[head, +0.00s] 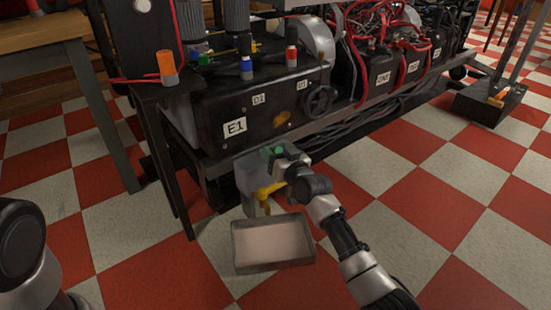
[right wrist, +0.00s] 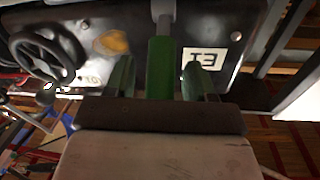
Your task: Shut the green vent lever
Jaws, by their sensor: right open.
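The green vent lever (right wrist: 160,68) shows in the right wrist view as a green grip on a grey metal rod, in front of the black machine casing. My right gripper (right wrist: 160,85) is open, with one greenish finger on each side of the lever and visible gaps between. In the head view the right gripper (head: 273,154) is at the lower front edge of the machine, below the E1 label; it hides most of the lever there. I cannot tell whether a finger touches the lever. My left gripper is out of view; only part of that arm shows at lower left.
The black machine (head: 205,115) stands on a dark bench, with a handwheel (head: 320,101) and coloured knobs. Below the gripper are a yellow tap (head: 266,191) and an open tray (head: 272,267) on the checkered floor. Cables hang under the bench.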

